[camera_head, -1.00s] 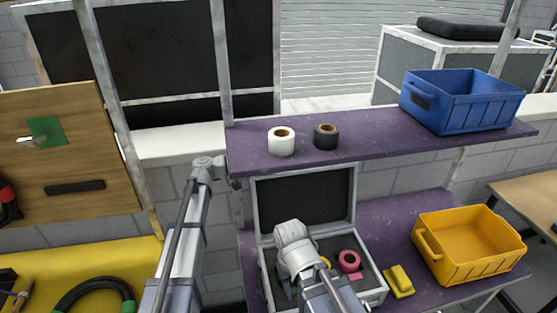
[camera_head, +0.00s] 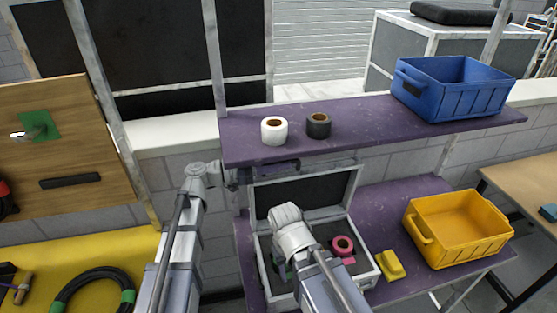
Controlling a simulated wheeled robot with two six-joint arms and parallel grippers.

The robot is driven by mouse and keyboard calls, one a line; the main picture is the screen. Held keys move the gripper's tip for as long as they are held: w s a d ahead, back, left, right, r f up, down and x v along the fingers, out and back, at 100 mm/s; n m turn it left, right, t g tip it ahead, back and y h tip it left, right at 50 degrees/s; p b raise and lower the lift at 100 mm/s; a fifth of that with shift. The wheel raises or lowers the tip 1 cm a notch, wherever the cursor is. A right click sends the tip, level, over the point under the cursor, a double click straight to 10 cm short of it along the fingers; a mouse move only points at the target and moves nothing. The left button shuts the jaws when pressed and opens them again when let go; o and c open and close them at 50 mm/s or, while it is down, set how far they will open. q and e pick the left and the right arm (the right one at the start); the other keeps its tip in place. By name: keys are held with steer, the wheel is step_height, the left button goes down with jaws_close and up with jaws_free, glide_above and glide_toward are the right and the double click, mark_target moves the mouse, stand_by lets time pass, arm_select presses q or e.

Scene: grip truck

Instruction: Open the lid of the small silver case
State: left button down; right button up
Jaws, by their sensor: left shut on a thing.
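The small silver case (camera_head: 372,275) stands on the lower purple shelf with its dark-lined lid (camera_head: 295,196) raised at the back. The lid looks foreshortened. My left arm comes in from the left, and its gripper (camera_head: 278,168) is shut at the lid's upper edge, just under the upper shelf; its fingertips are hard to make out. My right arm reaches up over the case, and its wrist (camera_head: 290,228) covers part of the tray. Its fingers are hidden. A pink tape roll (camera_head: 343,245) lies inside the case.
The upper purple shelf (camera_head: 390,122) is close above the lid. It holds a white tape roll (camera_head: 274,131), a dark tape roll (camera_head: 318,125) and a blue bin (camera_head: 455,92). A yellow bin (camera_head: 458,228) and a small yellow item (camera_head: 390,265) stand right of the case.

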arm_select(q)
steer(key=c, duration=0.8)
jaws_free()
steer(key=shift+c, duration=0.2)
steer(key=shift+s+a, duration=0.25)
steer(key=shift+a, duration=1.05)
steer(key=shift+s+a, duration=0.25)
steer(key=shift+a, duration=1)
steer(key=shift+s+a, duration=0.25)
steer(key=shift+a, duration=1.05)
steer(key=shift+a, duration=0.1)
steer(key=s+a, duration=0.1)
steer(key=a, duration=0.7)
steer(key=shift+s+a, duration=0.3)
steer(key=shift+s, duration=0.1)
